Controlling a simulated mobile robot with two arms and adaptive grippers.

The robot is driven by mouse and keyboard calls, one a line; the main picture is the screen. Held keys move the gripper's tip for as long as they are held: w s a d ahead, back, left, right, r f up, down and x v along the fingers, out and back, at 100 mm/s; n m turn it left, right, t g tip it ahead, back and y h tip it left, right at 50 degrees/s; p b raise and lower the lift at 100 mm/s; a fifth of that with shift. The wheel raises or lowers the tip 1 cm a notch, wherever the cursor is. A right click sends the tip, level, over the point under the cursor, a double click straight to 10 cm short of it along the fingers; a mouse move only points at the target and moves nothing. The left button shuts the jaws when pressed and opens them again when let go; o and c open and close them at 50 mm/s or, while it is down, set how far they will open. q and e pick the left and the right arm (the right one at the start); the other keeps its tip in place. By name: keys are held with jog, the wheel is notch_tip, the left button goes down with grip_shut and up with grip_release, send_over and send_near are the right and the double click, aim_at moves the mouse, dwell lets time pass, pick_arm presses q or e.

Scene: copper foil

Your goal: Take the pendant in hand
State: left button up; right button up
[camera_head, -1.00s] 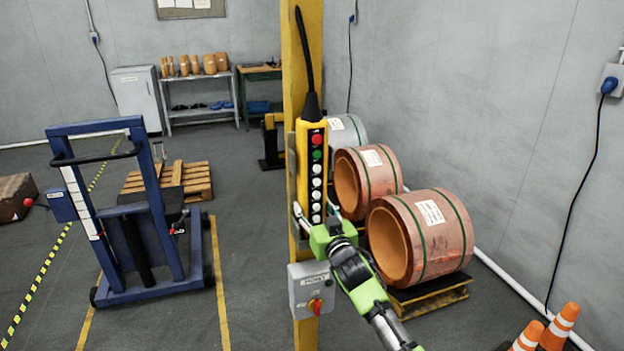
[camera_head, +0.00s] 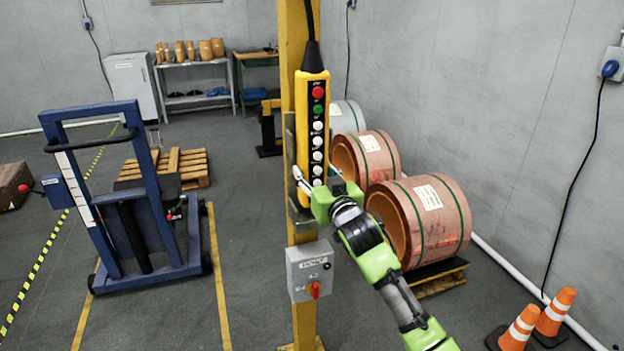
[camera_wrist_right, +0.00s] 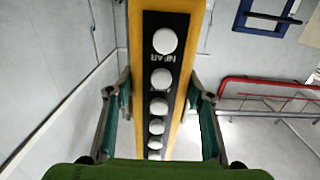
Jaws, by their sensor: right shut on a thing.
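The pendant (camera_head: 311,125) is a long yellow control box with a red, a green and several white buttons. It hangs upright on a black cable against the yellow post in the head view. My right gripper (camera_head: 310,182) is at its lower part, with the fingers on either side of the box. In the right wrist view the pendant (camera_wrist_right: 190,20) runs between the two fingers of my right gripper (camera_wrist_right: 160,115), which is shut on it. The contact spots are partly hidden. My left gripper is not in view.
The yellow post (camera_head: 293,40) stands behind the pendant, with a grey switch box (camera_head: 310,270) below. Copper coils (camera_head: 440,215) stand on pallets at the right. A blue lift (camera_head: 125,200) is at the left. Orange cones (camera_head: 556,310) stand front right. Floor between lift and post is clear.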

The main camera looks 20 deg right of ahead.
jog(key=s+b, duration=0.3)
jog(key=s, duration=1.5)
jog(key=s+a+f, duration=0.4)
jog(key=s+f, duration=0.7)
jog(key=s, duration=0.2)
pick_arm(q)
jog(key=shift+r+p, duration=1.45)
jog(key=shift+p, duration=1.6)
pick_arm(e)
jog(key=w+a+f+n+g+y, duration=0.1)
jog(key=a+f+n+g+y, duration=0.3)
jog(key=a+f+n+y, duration=0.3)
jog(key=shift+a+n+y, duration=0.3)
jog(key=shift+a+y, duration=1.05)
jog(key=shift+y, duration=0.65)
jog(key=shift+f, duration=0.15)
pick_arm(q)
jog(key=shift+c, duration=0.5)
